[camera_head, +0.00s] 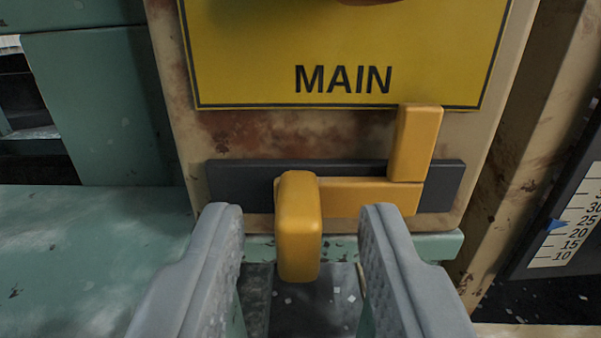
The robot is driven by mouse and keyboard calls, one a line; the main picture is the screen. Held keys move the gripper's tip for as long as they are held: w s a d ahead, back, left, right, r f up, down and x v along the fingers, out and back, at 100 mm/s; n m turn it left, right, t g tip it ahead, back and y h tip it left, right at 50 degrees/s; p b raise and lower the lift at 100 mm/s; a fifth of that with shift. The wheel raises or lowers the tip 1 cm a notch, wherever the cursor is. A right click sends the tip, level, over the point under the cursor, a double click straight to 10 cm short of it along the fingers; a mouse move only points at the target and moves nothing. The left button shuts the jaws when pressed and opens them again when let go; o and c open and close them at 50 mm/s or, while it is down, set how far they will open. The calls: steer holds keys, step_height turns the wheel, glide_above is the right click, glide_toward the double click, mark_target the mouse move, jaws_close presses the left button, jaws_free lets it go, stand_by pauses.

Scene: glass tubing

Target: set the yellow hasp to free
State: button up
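The yellow hasp (349,196) sits on a dark grey horizontal bar (448,187) below a yellow plate marked MAIN. A rounded yellow handle (298,228) at the hasp's left end sticks out toward me and hangs down. An upright yellow block (415,143) stands at its right end and overlaps the plate's lower edge. My gripper (302,222) is open, with one grey finger on each side of the handle. The handle appears between the fingers with gaps on both sides; I cannot tell whether its depth matches the fingertips.
The yellow MAIN plate (345,50) is on a rusty beige panel (260,133). A green surface (90,250) lies to the left. A dark scale with a blue pointer (555,226) stands at the right. Pale chips lie on a dark surface below the handle.

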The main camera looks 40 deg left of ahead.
mark_target(230, 182)
steer(key=shift+w+a, duration=0.35)
steer(key=shift+w, duration=0.05)
jaws_close()
steer(key=shift+s+a, duration=0.85)
steer(key=shift+a, duration=0.25)
steer(key=shift+f, duration=0.1)
jaws_free()
steer(key=shift+a, duration=0.1)
